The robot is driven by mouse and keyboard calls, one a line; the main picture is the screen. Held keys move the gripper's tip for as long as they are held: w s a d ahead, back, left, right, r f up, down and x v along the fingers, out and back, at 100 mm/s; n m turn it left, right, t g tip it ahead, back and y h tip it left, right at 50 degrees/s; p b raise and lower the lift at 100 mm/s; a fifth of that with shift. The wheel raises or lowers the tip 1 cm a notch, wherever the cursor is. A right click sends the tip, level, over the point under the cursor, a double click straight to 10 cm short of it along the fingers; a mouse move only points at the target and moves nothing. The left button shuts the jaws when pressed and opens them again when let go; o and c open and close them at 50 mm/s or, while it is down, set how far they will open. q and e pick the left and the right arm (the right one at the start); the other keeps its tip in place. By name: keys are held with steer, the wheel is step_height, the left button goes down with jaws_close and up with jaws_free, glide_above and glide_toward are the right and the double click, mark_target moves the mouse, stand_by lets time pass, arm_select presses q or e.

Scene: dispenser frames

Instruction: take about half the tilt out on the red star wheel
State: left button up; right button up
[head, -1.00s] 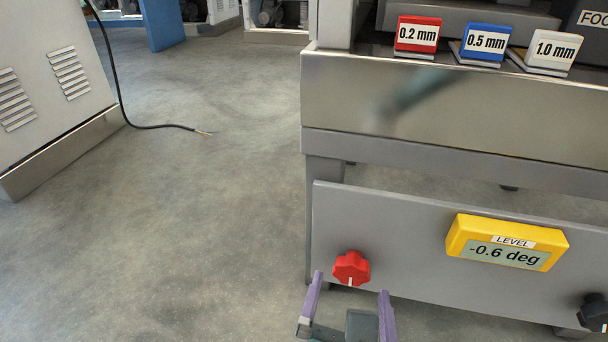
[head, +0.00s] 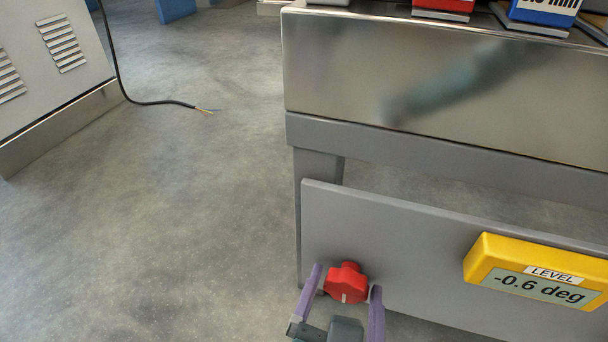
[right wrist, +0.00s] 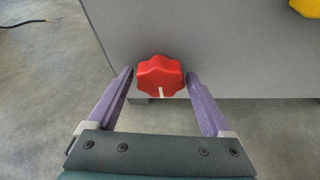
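The red star wheel (head: 346,283) sits low on the left part of the grey panel, with a white mark on its lower edge. The yellow level display (head: 540,272) on the same panel reads -0.6 deg. My right gripper (head: 344,281) is open, with its purple fingers on either side of the wheel. In the right wrist view the wheel (right wrist: 160,77) lies between the spread fingertips (right wrist: 158,76); a narrow gap seems to show at the right finger, and contact at the left cannot be told. My left gripper is not in view.
The panel (head: 400,240) hangs below a metal bench front (head: 430,80). A black cable with bare ends (head: 170,103) lies on the floor by a vented cabinet (head: 45,60). The floor between is clear.

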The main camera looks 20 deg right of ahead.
steer(key=shift+w+d, duration=0.1)
steer(key=c, duration=1.1)
steer(key=shift+o, duration=0.2)
steer(key=shift+m+t+y, duration=0.6)
steer(key=shift+m+y, duration=0.1)
steer(key=shift+m, duration=0.4)
steer(key=shift+m+t+y, duration=0.4)
steer(key=shift+m+t, duration=0.2)
steer(key=shift+m, duration=0.7)
